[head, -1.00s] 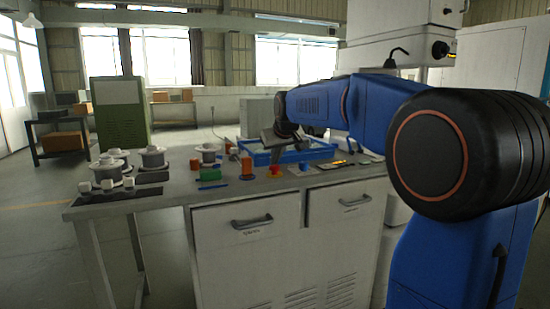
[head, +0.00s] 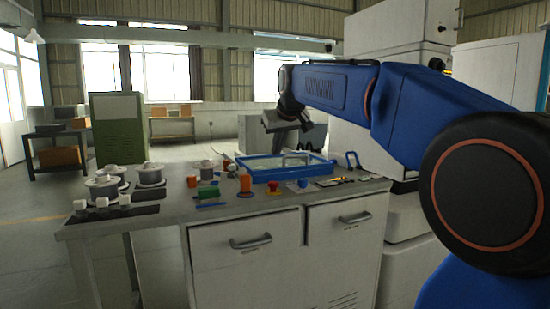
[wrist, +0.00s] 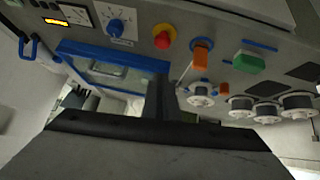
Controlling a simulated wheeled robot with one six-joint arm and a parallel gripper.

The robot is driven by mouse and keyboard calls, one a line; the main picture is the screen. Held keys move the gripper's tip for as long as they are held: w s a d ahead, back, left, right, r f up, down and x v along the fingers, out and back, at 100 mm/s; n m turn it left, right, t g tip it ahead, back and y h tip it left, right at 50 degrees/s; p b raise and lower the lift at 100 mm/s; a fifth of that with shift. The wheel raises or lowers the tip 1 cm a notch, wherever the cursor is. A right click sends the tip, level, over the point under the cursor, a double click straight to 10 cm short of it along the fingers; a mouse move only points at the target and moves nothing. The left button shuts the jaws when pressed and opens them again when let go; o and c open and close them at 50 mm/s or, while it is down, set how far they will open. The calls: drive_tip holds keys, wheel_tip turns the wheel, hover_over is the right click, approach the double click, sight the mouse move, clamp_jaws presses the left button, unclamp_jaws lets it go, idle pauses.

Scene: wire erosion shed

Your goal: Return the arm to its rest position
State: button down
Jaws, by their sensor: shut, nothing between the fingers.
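My blue arm (head: 340,88) reaches from the right over the workbench. My gripper (head: 303,124) hangs in the air above the blue-rimmed tray (head: 262,177), clear of the bench top. Its dark fingers (wrist: 160,98) are together in the wrist view, with nothing seen between them. The blue-rimmed tray (wrist: 110,57) also shows there, beyond the fingers and to the left.
On the workbench (head: 225,217) stand white spools (head: 150,174), orange pieces (head: 246,183), a green block (head: 208,193), a red-and-yellow button (head: 273,188) and a blue knob (head: 302,184). A tall white machine (head: 395,40) stands behind my arm.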

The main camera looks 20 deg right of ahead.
drive_tip(key=shift+s+r, duration=0.35)
drive_tip(key=shift+r, duration=0.05)
drive_tip(key=s+a+f+g, duration=0.1)
drive_tip(key=s+a+f, duration=0.2)
drive_tip(key=s+f, duration=1.4)
drive_tip(key=s+a+f+g, duration=0.2)
drive_tip(key=s+a+f, duration=0.1)
drive_tip(key=s+f, duration=1.4)
drive_tip(key=s, duration=0.5)
drive_tip(key=shift+f+y, duration=0.3)
drive_tip(key=shift+y, duration=0.1)
drive_tip(key=c, duration=2.4)
unclamp_jaws()
drive_tip(key=shift+c, duration=0.2)
